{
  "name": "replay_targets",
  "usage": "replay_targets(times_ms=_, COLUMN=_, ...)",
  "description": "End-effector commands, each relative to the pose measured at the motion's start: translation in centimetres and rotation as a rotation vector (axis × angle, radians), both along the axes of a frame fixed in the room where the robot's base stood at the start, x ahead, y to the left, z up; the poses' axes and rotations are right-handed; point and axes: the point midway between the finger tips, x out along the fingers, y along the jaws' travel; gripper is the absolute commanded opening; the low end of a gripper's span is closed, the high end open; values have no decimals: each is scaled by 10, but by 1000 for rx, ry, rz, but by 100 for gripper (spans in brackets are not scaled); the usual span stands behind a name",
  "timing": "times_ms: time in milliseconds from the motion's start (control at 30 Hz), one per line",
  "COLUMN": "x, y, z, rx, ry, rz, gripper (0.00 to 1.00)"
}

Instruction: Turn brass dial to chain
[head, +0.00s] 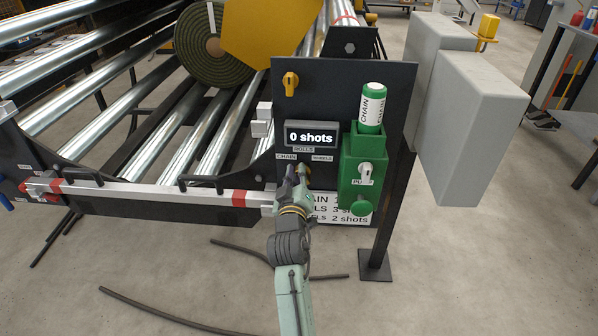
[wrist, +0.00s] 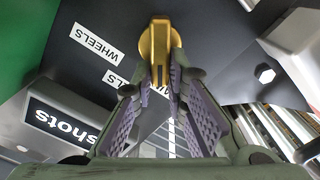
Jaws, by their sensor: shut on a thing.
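The brass dial (wrist: 160,42) is on the dark panel (head: 340,90). In the wrist view its raised bar stands between the fingertips of my gripper (wrist: 160,86), which is shut on it. In the head view my gripper (head: 298,176) is at the panel below the display and mostly hides the dial. The labels CHAIN (head: 286,156), ROLLS and WHEELS (head: 322,158) are around the dial, with CHAIN to the left and WHEELS to the right. Which label the dial points to I cannot tell. The display (head: 311,136) reads "0 shots".
Right of the dial is a green box (head: 351,160) with a CHAIN bottle (head: 372,108) upright in it and a pale knob (head: 366,174). Grey boxes (head: 470,130) stand at right. Metal rollers (head: 150,125) fill the left.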

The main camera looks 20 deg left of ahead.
Motion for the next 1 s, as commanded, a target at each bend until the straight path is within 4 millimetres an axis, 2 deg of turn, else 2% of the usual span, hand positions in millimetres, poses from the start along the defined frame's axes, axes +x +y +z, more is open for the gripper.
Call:
replay_targets(times_ms=300, x=-1, y=2, z=-1, rx=-118, ry=-34, rz=0, gripper=0)
replay_targets(times_ms=833, x=-1, y=2, z=-2, rx=-143, ry=-42, rz=1, gripper=0)
replay_targets(times_ms=867, x=-1, y=2, z=-2, rx=-143, ry=-42, rz=1, gripper=15)
replay_targets(times_ms=1000, x=-1, y=2, z=-2, rx=-142, ry=-42, rz=1, gripper=24)
